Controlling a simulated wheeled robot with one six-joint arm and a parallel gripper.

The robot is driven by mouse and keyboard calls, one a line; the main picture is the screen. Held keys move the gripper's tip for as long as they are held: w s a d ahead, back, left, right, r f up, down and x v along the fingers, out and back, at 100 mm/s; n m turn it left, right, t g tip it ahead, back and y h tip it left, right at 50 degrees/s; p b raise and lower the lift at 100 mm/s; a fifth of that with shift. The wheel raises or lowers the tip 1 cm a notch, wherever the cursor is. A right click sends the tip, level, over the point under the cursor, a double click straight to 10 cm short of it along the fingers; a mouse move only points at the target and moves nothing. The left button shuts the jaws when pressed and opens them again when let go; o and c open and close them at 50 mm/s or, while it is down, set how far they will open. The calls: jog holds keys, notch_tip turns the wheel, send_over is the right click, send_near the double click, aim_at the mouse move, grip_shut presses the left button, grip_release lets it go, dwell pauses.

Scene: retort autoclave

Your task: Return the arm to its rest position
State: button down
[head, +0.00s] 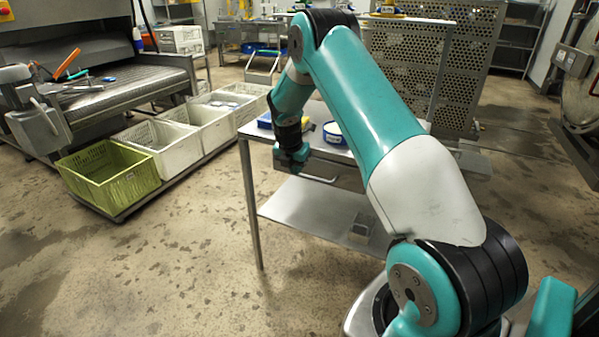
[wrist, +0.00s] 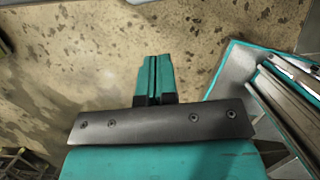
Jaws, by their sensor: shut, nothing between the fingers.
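My teal and grey arm rises from the lower right of the head view, bends at the top, and reaches down in front of a steel table (head: 330,178). My gripper (head: 292,166) hangs pointing down at the table's left end. In the wrist view my gripper (wrist: 154,75) shows its two teal fingers pressed together. They are shut with nothing between them, above the stained floor (wrist: 90,50). The fingertips are small in the head view.
On the table are a blue tray (head: 264,121) and a blue-and-white round container (head: 334,133). A green crate (head: 108,174) and several white crates (head: 160,140) stand on a low cart at left. A perforated metal cage (head: 405,65) stands behind. Floor at front left is clear.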

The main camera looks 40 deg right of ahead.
jog(key=s+a+r+m+y+p, duration=0.2)
jog(key=a+r+m, duration=0.1)
jog(key=a+r, duration=0.95)
jog(key=s+a+r+m+y+p, duration=0.1)
jog(key=s+a+r+m, duration=0.1)
jog(key=s+a+r, duration=0.4)
jog(key=s+a+r+m+y+p, duration=0.1)
jog(key=s+a+r+m, duration=0.25)
jog(key=a, duration=0.55)
jog(key=s+a+r+m+y, duration=0.1)
jog(key=s+a+r+m, duration=0.1)
jog(key=s, duration=0.5)
jog(key=s+a+r+m+y+p, duration=0.1)
jog(key=s+a+r+m, duration=0.1)
jog(key=s+a, duration=0.3)
jog(key=s+a+r+m+g+y+p, duration=0.1)
jog(key=s+a, duration=0.3)
jog(key=s, duration=0.6)
jog(key=shift+a+r+m, duration=0.15)
jog(key=shift+r+m, duration=0.6)
jog(key=shift+r, duration=0.15)
